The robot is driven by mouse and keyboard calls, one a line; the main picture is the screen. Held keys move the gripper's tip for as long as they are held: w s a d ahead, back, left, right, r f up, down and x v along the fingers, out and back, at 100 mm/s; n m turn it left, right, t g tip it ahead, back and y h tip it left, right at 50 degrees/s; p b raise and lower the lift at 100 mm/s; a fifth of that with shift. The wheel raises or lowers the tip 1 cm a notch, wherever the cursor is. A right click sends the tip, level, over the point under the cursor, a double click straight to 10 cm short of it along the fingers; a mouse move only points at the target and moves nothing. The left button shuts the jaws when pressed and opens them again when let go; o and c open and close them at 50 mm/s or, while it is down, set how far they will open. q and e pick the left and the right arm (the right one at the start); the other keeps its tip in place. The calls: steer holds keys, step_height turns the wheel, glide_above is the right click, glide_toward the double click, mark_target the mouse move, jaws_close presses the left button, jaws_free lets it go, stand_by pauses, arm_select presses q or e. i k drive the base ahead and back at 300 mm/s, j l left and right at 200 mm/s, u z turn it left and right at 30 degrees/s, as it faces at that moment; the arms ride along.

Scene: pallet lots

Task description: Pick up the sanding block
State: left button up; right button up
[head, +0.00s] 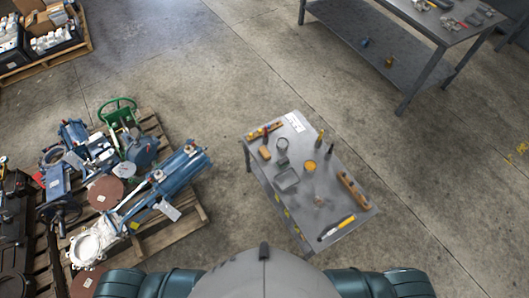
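A small grey table (315,228) stands ahead of me, with several small tools on it. A small tan-orange block (264,152) lies near its left edge, towards the far end; it looks like the sanding block, but it is too small to be certain. Neither of my grippers is in view; only my shoulders show at the bottom edge.
A yellow-orange round item (310,165), a long orange-brown bar (352,190), a yellow-handled tool (337,228) and a grey tray (286,180) share the table. A pallet (185,228) with blue machine parts stands left. A larger workbench (430,28) is at back right. Open floor lies between.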

mark_target(263, 152)
steer(key=i+u, duration=0.15)
steer(key=u, duration=0.25)
steer(key=i+u, duration=0.2)
steer(key=u, duration=0.2)
steer(key=i+u, duration=0.15)
steer(key=u, duration=0.25)
